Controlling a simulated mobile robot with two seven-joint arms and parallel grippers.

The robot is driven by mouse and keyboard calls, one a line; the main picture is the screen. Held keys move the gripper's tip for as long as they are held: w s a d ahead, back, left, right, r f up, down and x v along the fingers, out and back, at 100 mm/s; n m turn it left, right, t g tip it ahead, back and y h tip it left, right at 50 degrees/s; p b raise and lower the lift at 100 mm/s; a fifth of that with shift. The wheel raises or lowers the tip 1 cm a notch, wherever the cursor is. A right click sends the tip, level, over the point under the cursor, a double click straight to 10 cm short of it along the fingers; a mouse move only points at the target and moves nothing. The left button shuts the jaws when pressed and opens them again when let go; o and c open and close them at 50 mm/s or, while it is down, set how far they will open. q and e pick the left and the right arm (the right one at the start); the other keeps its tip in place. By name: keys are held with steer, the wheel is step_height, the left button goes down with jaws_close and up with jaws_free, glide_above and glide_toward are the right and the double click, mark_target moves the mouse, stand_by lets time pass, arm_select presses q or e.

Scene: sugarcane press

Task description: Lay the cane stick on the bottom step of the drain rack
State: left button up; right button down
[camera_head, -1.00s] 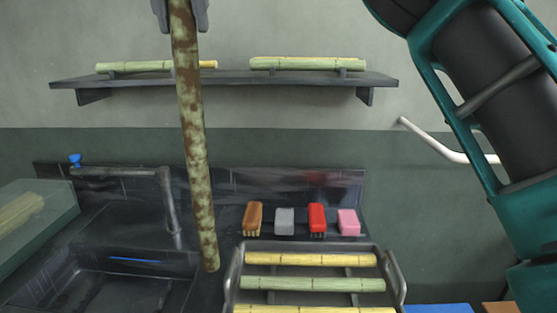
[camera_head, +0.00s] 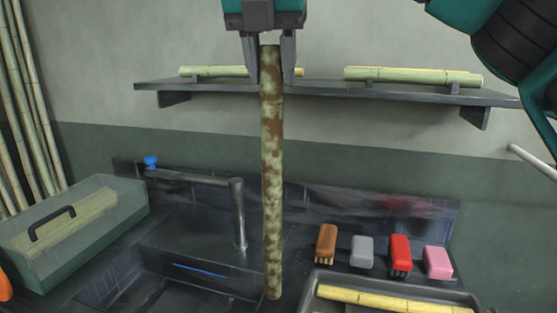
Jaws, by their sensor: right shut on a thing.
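A long cane stick (camera_head: 272,175), green with brown dirty patches, hangs nearly upright in the middle of the view. My right gripper (camera_head: 270,70) is shut on its top end. Its lower end hangs in front of the right side of the sink area. The drain rack (camera_head: 308,296) is at the bottom right, cut off by the frame edge. One clean yellow cane (camera_head: 390,301) lies across its upper part. The rack's lower steps, including the bottom one, are out of view. My left gripper is not in view.
A dark sink (camera_head: 165,290) with a tap (camera_head: 238,215) lies left of the stick. Several brushes and blocks, including a red brush (camera_head: 400,254), stand behind the rack. A lidded green box (camera_head: 75,225) is at left. A wall shelf (camera_head: 330,91) holds canes.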

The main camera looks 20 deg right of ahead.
mark_target(272, 155)
step_height(272, 155, down, 13)
stand_by(0.5)
steer(key=shift+f+b, duration=0.1)
steer(key=shift+b, duration=0.3)
steer(key=c, duration=1.1)
jaws_free()
steer(key=shift+f, duration=0.15)
steer(key=o, duration=0.4)
steer(key=shift+o, duration=0.2)
